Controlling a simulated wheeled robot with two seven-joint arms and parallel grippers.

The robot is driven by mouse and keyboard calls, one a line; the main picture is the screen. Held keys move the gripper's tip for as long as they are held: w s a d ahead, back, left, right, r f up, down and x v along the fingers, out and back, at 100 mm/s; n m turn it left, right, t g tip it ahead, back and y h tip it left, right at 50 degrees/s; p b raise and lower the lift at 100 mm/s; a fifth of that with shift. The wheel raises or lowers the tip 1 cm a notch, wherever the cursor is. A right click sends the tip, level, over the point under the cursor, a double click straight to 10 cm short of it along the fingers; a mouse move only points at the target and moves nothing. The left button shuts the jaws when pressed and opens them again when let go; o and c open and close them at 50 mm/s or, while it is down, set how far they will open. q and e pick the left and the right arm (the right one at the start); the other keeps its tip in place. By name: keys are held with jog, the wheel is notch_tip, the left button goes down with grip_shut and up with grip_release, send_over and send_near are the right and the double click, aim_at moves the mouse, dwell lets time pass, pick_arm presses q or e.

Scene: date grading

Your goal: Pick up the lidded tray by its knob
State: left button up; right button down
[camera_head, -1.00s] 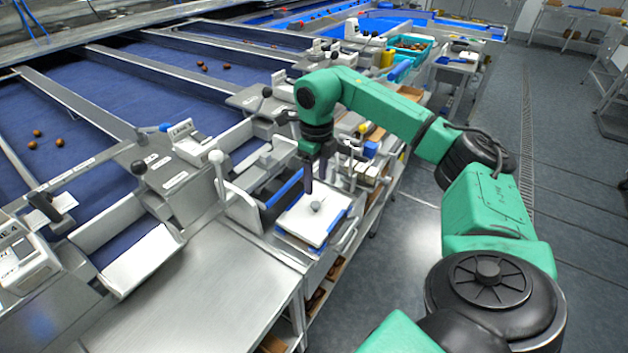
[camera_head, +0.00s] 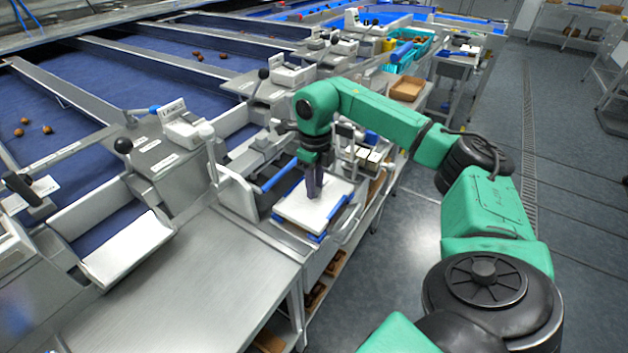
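The lidded tray (camera_head: 294,211) has a flat white lid and blue edges and lies on the metal stand at the front end of a sorting lane. My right gripper (camera_head: 314,192) points straight down over the middle of the lid, in the place of the knob. Its dark fingers hide the knob and overlap each other in this view, so I cannot tell whether they are closed on it. I see no clear gap between tray and stand. My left gripper is not in view.
A bare steel table (camera_head: 190,285) fills the front left. A black-knobbed lever (camera_head: 124,146) and a white-knobbed lever (camera_head: 206,131) stand left of the tray. Small bottles and boxes (camera_head: 368,158) crowd its far right side. Open floor (camera_head: 400,270) lies to the right.

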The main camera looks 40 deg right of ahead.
jog(key=shift+r+p, duration=1.9)
jog(key=shift+r, duration=0.15)
jog(key=shift+a, duration=0.1)
